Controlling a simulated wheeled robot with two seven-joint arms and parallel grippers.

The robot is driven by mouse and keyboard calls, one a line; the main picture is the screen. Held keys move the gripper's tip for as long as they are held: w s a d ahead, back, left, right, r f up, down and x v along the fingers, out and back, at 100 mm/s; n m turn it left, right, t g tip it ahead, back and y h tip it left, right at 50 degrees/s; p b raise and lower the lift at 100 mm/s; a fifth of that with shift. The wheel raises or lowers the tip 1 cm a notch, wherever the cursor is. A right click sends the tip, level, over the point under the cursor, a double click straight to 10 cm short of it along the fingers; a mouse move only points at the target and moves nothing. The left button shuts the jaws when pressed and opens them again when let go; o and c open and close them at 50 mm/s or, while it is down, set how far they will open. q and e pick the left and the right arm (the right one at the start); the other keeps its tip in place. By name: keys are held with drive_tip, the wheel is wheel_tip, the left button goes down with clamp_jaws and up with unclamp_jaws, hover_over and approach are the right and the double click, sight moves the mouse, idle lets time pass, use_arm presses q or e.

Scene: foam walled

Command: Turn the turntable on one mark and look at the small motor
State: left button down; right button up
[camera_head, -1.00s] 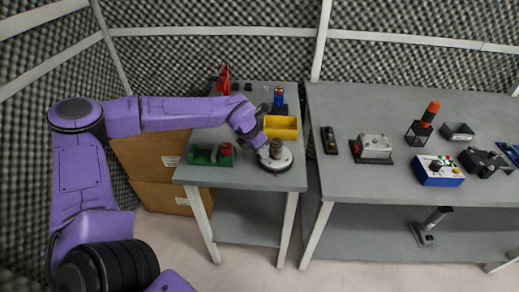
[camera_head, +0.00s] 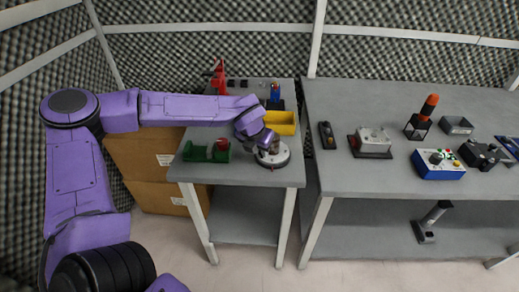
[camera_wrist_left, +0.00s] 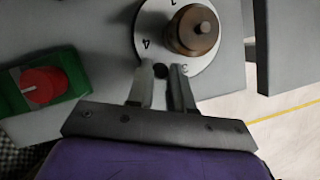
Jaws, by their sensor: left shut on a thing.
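The turntable (camera_head: 282,160) is a round white disc on a dark base near the front right of the small grey table. In the left wrist view its disc (camera_wrist_left: 146,28) shows printed numbers, a 4 and a 3 among them. The small motor (camera_wrist_left: 193,31), a brown cylinder with a small top stub, stands upright on the disc; in the head view the gripper mostly hides it. My left gripper (camera_wrist_left: 161,75) is at the disc's rim, shut on a small dark peg (camera_wrist_left: 160,71) there. It also shows in the head view (camera_head: 267,149). My right gripper is not in view.
A green block with a red knob (camera_head: 220,147) stands left of the turntable. A yellow bin (camera_head: 281,123) is close behind it, with a blue-topped item (camera_head: 275,92) farther back. A gap separates the larger right table (camera_head: 340,185).

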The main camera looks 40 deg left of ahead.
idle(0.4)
use_arm(q)
drive_tip(key=c, duration=1)
unclamp_jaws()
drive_tip(key=shift+c, duration=0.2)
drive_tip(key=v, duration=1)
drive_tip(key=shift+r+b, duration=0.25)
drive_tip(key=shift+b, duration=0.1)
drive_tip(key=shift+d, duration=0.1)
